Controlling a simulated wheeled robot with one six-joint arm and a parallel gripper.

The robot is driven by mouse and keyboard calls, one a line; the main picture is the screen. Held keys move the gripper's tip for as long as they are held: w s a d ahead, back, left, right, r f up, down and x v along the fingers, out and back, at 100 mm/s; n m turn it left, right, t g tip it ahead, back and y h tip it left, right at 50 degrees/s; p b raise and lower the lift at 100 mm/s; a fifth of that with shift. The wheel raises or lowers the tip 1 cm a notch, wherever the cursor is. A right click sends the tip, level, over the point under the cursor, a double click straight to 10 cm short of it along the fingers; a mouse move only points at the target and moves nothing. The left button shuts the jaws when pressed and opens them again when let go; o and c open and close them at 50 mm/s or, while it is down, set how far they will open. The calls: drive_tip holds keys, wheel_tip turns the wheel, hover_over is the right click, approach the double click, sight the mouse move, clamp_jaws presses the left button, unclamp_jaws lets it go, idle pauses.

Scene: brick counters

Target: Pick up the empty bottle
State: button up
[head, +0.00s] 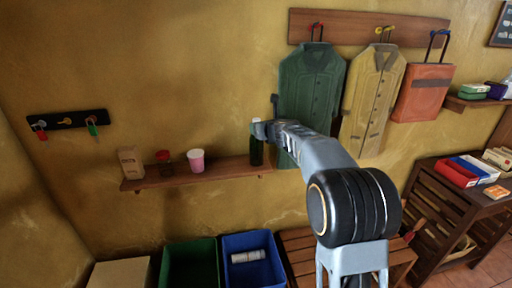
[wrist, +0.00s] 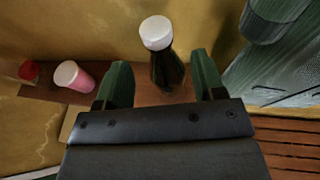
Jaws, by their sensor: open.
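A dark bottle with a white cap (head: 256,150) stands upright at the right end of the wooden wall shelf (head: 180,178). My gripper (head: 264,130) is beside it in the head view and hides part of it. In the wrist view the bottle (wrist: 167,66) stands between the two green fingers of my gripper (wrist: 160,82), a little beyond their tips. The fingers are open, with a gap on each side of the bottle. I cannot tell whether the bottle is empty.
A pink cup (head: 196,160), a red-capped jar (head: 164,162) and a small carton (head: 131,161) stand left on the shelf. A green coat (head: 308,85) hangs close right of the bottle. Below are a green bin (head: 190,246) and a blue bin (head: 240,241).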

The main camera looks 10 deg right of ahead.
drive_tip(key=x, duration=0.2)
drive_tip(key=p+x, duration=0.1)
drive_tip(key=x, duration=0.1)
drive_tip(key=shift+r, duration=0.2)
drive_tip(key=shift+w+a+f+p, duration=0.1)
drive_tip(key=shift+w+p, duration=0.1)
drive_tip(key=shift+w, duration=0.15)
drive_tip(key=shift+w+a+f+p, duration=0.1)
drive_tip(key=shift+w+f+p, duration=0.1)
drive_tip(key=shift+w, duration=0.1)
drive_tip(key=shift+c, duration=0.4)
clamp_jaws()
drive_tip(key=shift+r, duration=0.1)
